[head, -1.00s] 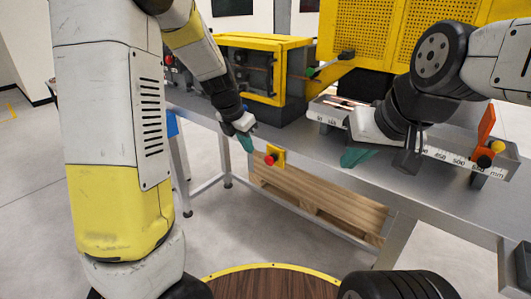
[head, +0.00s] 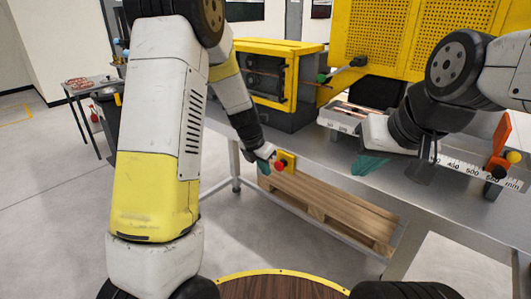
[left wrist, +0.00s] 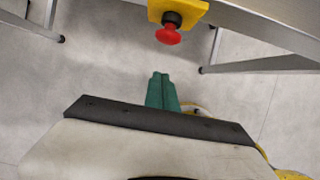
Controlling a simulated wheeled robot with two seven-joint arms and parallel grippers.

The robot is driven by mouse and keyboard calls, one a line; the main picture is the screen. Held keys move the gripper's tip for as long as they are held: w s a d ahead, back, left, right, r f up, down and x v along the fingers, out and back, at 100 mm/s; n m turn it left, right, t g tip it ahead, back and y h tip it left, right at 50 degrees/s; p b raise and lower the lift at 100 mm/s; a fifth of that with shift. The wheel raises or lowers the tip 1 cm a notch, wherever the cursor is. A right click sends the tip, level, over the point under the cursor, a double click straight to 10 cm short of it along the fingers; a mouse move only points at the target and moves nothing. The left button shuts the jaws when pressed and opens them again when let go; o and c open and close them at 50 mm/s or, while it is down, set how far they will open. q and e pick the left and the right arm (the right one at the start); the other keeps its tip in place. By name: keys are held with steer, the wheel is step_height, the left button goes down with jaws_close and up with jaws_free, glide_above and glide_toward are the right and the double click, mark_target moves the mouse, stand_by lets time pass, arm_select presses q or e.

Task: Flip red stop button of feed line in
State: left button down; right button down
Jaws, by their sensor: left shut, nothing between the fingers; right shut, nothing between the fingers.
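The red stop button (head: 280,165) sits on a yellow plate (head: 288,156) on the front edge of the steel bench. In the left wrist view the red button (left wrist: 169,36) hangs on its yellow plate (left wrist: 179,9) at the top, clear of my fingers. My left gripper (head: 265,165) is shut and empty, close to the left of the button in the head view. Its green fingers show together in the left wrist view (left wrist: 162,91), below the button with a gap between. My right gripper (head: 369,165) is shut and empty over the bench.
The steel bench (head: 320,150) carries a yellow machine (head: 280,80) and a white measuring rail (head: 455,165) with an orange stop (head: 499,145). A wooden pallet (head: 330,210) lies beneath the bench. The floor in front of the bench edge is clear.

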mark_target(280, 165)
arm_select(q)
steer(key=w, duration=0.1)
steer(key=w+d, duration=0.2)
steer(key=shift+w+d+f, duration=0.25)
steer(key=shift+w+f, duration=0.05)
steer(key=shift+f, duration=0.05)
